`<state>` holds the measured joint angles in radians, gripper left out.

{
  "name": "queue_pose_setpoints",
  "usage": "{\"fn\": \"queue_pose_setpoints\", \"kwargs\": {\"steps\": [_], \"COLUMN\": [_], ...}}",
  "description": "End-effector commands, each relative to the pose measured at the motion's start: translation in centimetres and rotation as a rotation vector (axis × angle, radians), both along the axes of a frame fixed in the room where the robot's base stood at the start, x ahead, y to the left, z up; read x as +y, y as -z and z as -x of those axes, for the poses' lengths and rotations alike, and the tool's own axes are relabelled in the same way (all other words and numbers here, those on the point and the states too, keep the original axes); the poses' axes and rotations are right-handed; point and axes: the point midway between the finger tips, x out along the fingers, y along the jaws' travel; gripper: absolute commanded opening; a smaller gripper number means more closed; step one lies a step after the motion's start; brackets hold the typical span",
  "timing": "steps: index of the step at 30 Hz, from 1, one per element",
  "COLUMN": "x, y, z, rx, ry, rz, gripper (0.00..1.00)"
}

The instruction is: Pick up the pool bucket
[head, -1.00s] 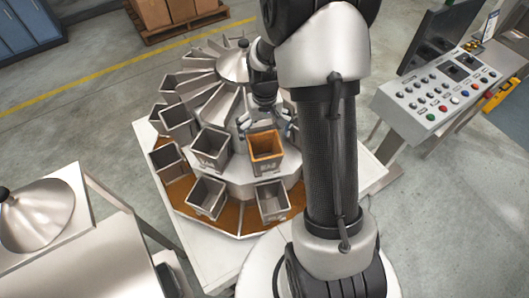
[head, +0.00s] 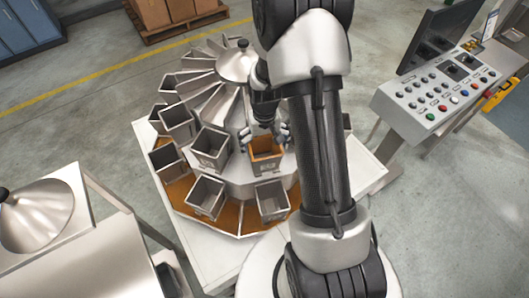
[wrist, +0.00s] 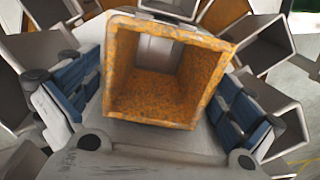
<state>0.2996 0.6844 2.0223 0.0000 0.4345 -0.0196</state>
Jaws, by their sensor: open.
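The pool bucket appears to be the square bucket with an orange, speckled inside (head: 266,153), on the upper ring of the round weigher. It fills the middle of the wrist view (wrist: 152,98), open top towards the camera, and looks empty. My gripper (head: 264,137) is open just above it. In the wrist view the blue-padded fingers stand on the left and right of the bucket, apart from its walls or nearly so. Whether the pads touch it cannot be told. The bucket's lower outside is partly hidden.
Grey buckets crowd around: one close on the left (head: 211,147), and others below, such as this one (head: 271,200). A steel cone (head: 236,62) with sloping chutes rises behind. A control panel (head: 440,92) stands at right, and a steel hopper (head: 36,215) at left.

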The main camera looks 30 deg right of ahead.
Motion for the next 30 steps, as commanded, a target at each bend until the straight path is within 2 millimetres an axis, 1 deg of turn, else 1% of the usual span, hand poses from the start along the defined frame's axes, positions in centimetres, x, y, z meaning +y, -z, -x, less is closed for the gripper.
{"fn": "queue_pose_setpoints", "kwargs": {"steps": [10,20,30], "x": [0.00,0.00,0.00], "y": [0.45,0.44,0.45], "z": [0.01,0.01,0.01], "rx": [0.000,0.000,0.000], "ry": [0.000,0.000,0.000], "rz": [0.000,0.000,0.000], "gripper": [1.00,0.99,0.77]}}
